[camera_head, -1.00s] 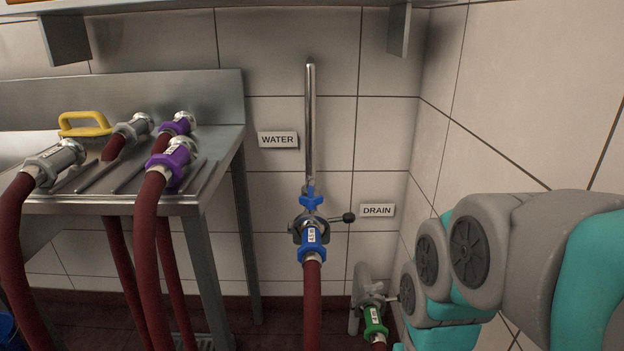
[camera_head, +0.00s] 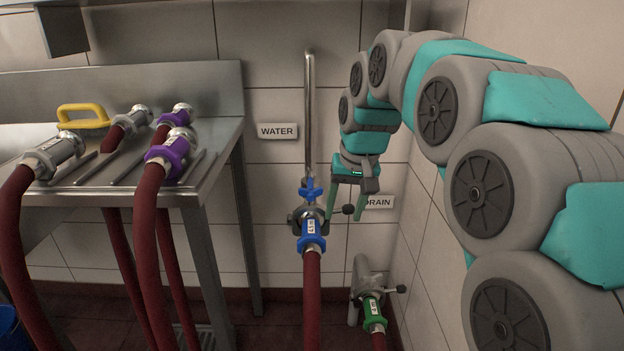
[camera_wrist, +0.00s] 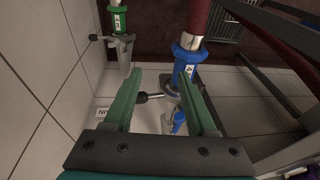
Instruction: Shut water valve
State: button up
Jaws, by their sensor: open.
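The water pipe (camera_head: 309,110) runs down the wall beside the WATER label (camera_head: 278,131). A blue wing-shaped valve handle (camera_head: 311,190) sits on it, its wings appearing spread across the pipe. Below are a metal fitting with a black-knobbed lever (camera_head: 348,210) pointing right, and a blue hose coupling (camera_head: 311,234). My gripper (camera_head: 345,218) is open and points down, right of the blue handle, around or in front of the lever's knob. In the wrist view, the blue handle (camera_wrist: 178,120) and the lever knob (camera_wrist: 142,97) show between the green fingers (camera_wrist: 159,80). I see no clear contact.
The drain outlet with its green coupling (camera_head: 372,312) is low at right; the DRAIN label (camera_head: 380,202) is partly covered by my gripper. A red hose (camera_head: 312,300) hangs from the blue coupling. A steel table (camera_head: 215,150) with several hose ends stands left. The right wall is close to my arm.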

jog(key=t, duration=0.2)
send_near(311, 181)
jog(key=f, duration=0.1)
jog(key=shift+m+y, duration=0.3)
jog(key=shift+y, duration=0.1)
jog(key=shift+d+p+x, duration=0.15)
jog(key=shift+x, duration=1.85)
jog(key=shift+d+p+x, duration=0.1)
jog(key=shift+p+x, duration=0.05)
jog(key=shift+x, duration=1.85)
jog(key=shift+w, duration=0.15)
jog(key=shift+c, duration=0.2)
grip_shut()
